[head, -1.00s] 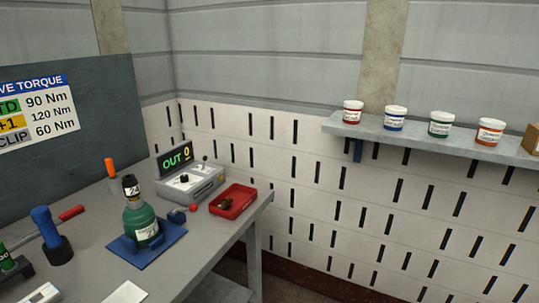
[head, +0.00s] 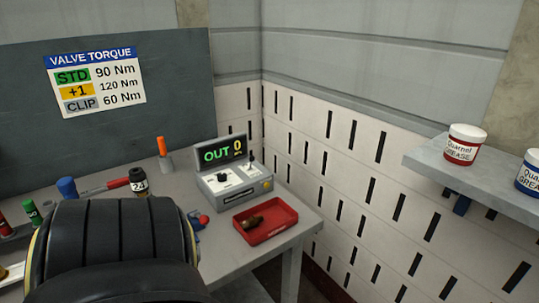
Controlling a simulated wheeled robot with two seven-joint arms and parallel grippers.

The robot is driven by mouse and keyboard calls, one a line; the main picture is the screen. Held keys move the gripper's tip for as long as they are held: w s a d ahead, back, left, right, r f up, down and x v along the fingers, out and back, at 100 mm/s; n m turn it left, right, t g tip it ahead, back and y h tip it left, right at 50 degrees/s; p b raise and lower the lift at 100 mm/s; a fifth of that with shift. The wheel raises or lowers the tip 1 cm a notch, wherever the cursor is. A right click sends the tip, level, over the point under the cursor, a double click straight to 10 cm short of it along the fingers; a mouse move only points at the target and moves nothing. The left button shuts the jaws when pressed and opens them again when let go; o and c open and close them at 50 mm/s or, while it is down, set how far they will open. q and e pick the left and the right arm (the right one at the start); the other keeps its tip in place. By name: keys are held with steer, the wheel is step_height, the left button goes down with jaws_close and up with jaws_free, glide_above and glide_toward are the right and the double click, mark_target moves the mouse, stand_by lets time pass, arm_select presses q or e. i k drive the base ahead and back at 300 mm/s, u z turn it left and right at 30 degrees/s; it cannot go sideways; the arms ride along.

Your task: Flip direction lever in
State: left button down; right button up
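The grey control box (head: 233,186) stands at the back right of the workbench. Its display (head: 222,152) reads "OUT 0" in green and yellow. A small upright lever (head: 250,160) with a dark knob stands on the right of its top, and a dark knob (head: 222,177) sits on the left. A large black rounded part, which looks like a link of my arm, fills the lower left of the head view. Neither gripper's fingers show.
A red tray (head: 287,217) holding a brass-coloured part (head: 252,222) sits in front of the box, near the bench's right edge. Tools, including a blue-handled one (head: 67,188), stand at the left. A wall shelf (head: 428,163) carries grease tubs (head: 465,145).

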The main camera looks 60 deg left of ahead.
mark_target(252, 158)
steer(key=u, duration=0.7)
steer(key=i, duration=0.85)
steer(key=u, duration=0.85)
